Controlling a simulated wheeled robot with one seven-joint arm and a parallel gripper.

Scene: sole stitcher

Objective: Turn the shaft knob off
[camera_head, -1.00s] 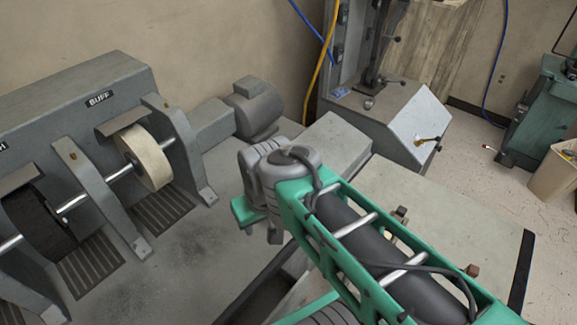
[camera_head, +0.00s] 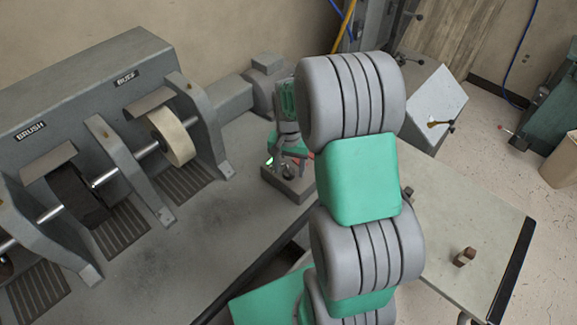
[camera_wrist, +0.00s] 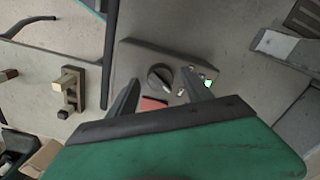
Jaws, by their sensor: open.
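The shaft knob (camera_wrist: 160,77) is a round dark knob with a pale pointer line, on a grey control box (camera_wrist: 135,52) in the wrist view. A lit green lamp (camera_wrist: 208,83) and a red part (camera_wrist: 152,104) sit near it. My gripper (camera_wrist: 160,75) is open, and its two dark fingers appear on either side of the knob; I cannot tell if they touch it. In the head view the control box (camera_head: 278,186) stands on the bench with my gripper (camera_head: 290,160) over it. My arm hides part of that area.
The buffing machine, with a pale wheel (camera_head: 174,137) and a dark brush (camera_head: 78,195), stands at the left. A pale table (camera_head: 470,215) with a small brown part (camera_head: 464,257) is at the right. A grey machine (camera_head: 432,105) stands behind.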

